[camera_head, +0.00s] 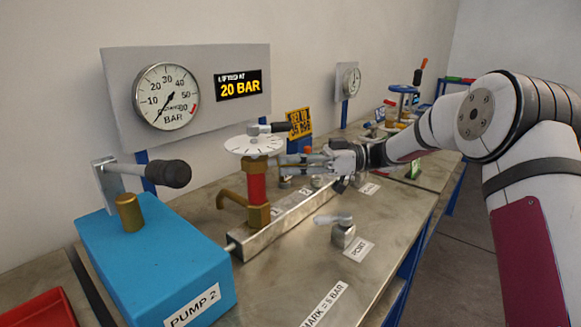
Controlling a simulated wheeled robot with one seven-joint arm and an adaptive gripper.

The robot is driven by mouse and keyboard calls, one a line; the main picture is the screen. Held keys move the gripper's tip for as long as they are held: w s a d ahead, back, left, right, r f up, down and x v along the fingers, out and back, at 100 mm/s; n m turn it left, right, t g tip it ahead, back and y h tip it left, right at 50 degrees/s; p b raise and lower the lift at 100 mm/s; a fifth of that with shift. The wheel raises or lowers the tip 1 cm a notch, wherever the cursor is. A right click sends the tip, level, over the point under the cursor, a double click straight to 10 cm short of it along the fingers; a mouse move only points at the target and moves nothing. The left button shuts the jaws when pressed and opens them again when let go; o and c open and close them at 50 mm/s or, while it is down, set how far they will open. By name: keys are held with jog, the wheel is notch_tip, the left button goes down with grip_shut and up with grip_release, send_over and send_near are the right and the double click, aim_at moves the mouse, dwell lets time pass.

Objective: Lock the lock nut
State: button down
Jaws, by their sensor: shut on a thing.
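A relief valve with a red body (257,186) stands upright on a metal rail. It has brass ends and a white marked disc (254,145) with a dark-ended handle (271,128) on top. The brass lock nut (257,164) appears just under the disc. My gripper (284,161) reaches in from the right at this height, its fingers pointing left. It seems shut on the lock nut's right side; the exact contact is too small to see. A display (238,85) reads "LIFTED AT 20 BAR". A yellow sign (300,124) reads about 35 bar.
A blue pump box (155,265) with a dark-gripped lever (160,173) stands at front left. A gauge (166,97) on the back panel has its needle pointing lower left.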

jog(key=shift+w+r+g, duration=0.1)
jog(key=shift+w+g, duration=0.1)
jog(key=shift+g, duration=0.1)
jog(key=c, duration=1.4)
grip_release()
jog(key=v, duration=1.2)
